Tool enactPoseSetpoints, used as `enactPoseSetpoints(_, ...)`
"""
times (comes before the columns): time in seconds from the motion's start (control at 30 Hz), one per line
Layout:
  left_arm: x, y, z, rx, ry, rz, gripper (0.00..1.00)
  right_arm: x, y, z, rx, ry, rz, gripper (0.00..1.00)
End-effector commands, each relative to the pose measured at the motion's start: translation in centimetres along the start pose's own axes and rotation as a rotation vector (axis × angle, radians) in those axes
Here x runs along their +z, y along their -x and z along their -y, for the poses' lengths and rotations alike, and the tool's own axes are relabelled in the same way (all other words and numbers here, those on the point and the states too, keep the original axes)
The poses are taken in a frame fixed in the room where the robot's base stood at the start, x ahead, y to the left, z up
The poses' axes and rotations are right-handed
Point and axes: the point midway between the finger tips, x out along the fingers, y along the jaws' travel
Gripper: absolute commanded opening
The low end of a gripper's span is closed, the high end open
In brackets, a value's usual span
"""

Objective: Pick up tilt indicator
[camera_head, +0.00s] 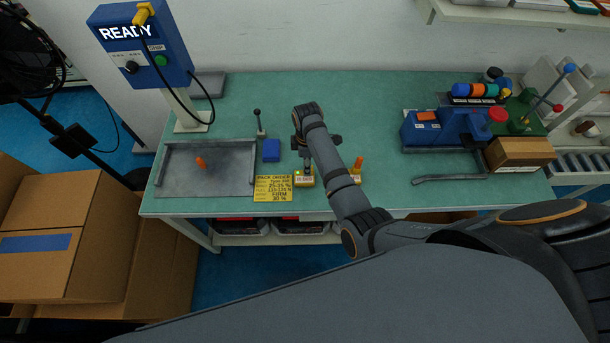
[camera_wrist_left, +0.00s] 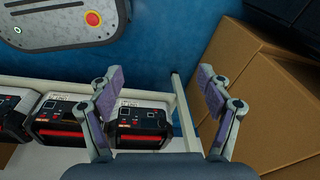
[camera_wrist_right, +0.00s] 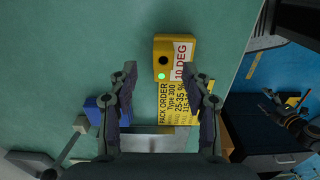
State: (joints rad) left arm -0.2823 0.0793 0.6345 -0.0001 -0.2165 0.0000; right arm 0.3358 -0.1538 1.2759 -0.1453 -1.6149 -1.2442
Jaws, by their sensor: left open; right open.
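The tilt indicator, a small yellow box with a white "10 DEG" label, a green light and a black spot, lies on the green bench. It shows in the right wrist view (camera_wrist_right: 162,52) and in the head view (camera_head: 304,181), near the bench's front edge. My right gripper (camera_wrist_right: 165,92) is open and empty above the bench, with the indicator just beyond its fingertips and roughly between their lines. In the head view my right arm partly hides the area around it. My left gripper (camera_wrist_left: 160,82) is open and empty, away from the bench top, above the floor and lower shelf.
A yellow pack order card (camera_head: 273,188) lies beside the indicator, with a blue block (camera_head: 271,151) behind. A grey tray (camera_head: 225,180) with an orange peg is at left. Another orange piece (camera_head: 358,163) stands right of the indicator. Blue equipment (camera_head: 455,125) fills the right. The back middle is clear.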

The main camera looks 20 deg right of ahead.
Motion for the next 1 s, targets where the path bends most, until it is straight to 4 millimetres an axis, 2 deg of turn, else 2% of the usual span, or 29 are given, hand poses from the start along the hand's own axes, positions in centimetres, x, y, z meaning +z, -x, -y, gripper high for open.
enactPoseSetpoints(0.07,-0.4,0.7,0.1,0.0,0.0,-0.004,0.78,-0.2,-1.2,0.3,-0.006,0.001,0.002,0.49)
enactPoseSetpoints(0.2,1.1,0.6,0.0,0.0,-0.001,0.02,0.78,-0.2,-3.1,0.2,-0.001,0.0,0.0,0.49)
enactPoseSetpoints(0.33,3.2,0.7,0.0,0.001,-0.002,0.051,0.78,-0.2,-3.5,0.2,0.0,-0.001,0.0,0.49)
enactPoseSetpoints(0.47,3.5,0.7,0.0,0.001,-0.002,0.056,0.78,-0.2,-3.5,0.2,0.0,-0.001,0.0,0.49)
enactPoseSetpoints(0.8,1.7,0.6,0.0,0.0,-0.001,0.027,0.78,-0.2,-3.5,0.2,0.0,-0.001,0.0,0.03)
enactPoseSetpoints(0.83,1.6,0.6,0.0,0.0,-0.001,0.026,0.78,-0.2,-3.5,0.2,0.0,-0.001,0.0,0.0)
enactPoseSetpoints(1.0,1.7,0.6,0.0,0.0,-0.001,0.027,0.78,-0.2,-3.5,0.2,0.0,-0.001,0.0,0.0)
